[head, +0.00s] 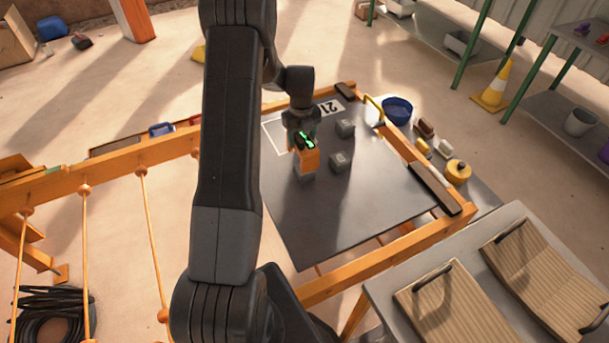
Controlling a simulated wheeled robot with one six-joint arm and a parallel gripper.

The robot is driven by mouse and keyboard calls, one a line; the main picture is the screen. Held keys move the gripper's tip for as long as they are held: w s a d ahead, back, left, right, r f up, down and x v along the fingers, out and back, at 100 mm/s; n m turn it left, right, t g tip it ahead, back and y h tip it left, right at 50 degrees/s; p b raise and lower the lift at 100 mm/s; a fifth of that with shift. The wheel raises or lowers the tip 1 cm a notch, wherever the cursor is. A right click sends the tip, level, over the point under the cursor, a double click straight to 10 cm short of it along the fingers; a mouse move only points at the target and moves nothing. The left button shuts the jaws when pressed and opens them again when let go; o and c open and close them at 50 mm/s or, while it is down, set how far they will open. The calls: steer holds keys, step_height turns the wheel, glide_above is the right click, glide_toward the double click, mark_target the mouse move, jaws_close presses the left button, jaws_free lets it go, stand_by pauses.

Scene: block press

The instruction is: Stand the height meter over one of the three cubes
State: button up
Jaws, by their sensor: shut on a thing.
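The height meter (308,158) is an orange block with a dark top and lit green marks. My gripper (303,136) is shut on its upper part. The meter is upright, directly above or partly over one grey cube (304,176), whose lower part shows beneath it. I cannot tell whether the meter touches that cube or the table. A second grey cube (340,161) is just right of the meter. A third grey cube (345,128) is farther back and to the right.
The dark table top (350,205) has an orange frame (350,277) and is clear toward the front. A grey bench with two wooden boards (450,310) stands at the front right. A blue bowl (397,110) is beyond the right edge.

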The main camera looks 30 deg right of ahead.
steer(key=shift+s+d, duration=0.2)
steer(key=shift+d, duration=0.1)
steer(key=shift+f+m, duration=0.3)
steer(key=shift+f+p, duration=1.45)
steer(key=shift+f, duration=3.2)
steer(key=shift+f, duration=0.15)
steer(key=o, duration=1.2)
steer(key=shift+o, duration=0.2)
